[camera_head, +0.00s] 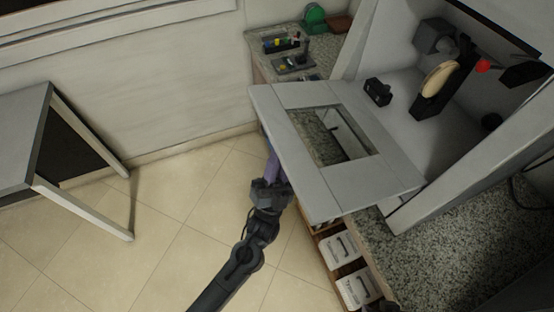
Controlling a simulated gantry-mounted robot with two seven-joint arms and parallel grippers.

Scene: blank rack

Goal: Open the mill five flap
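The mill five flap (270,104) is a light grey panel with a rectangular window. It stands out from the front of the white mill enclosure (395,133), and the inside of the enclosure is exposed behind it. My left gripper (273,170) is at the flap's left edge, reaching up from below, with purple parts at its end. The flap partly hides its tips, so I cannot tell whether they touch the flap or are open or shut. I cannot make out my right gripper.
Inside the enclosure are a dark machine with a tan disc (440,79) and a small black block (377,91). A speckled counter (450,240) lies at the lower right, above drawers (338,248). A grey-topped table (22,135) stands at left. The tiled floor between is clear.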

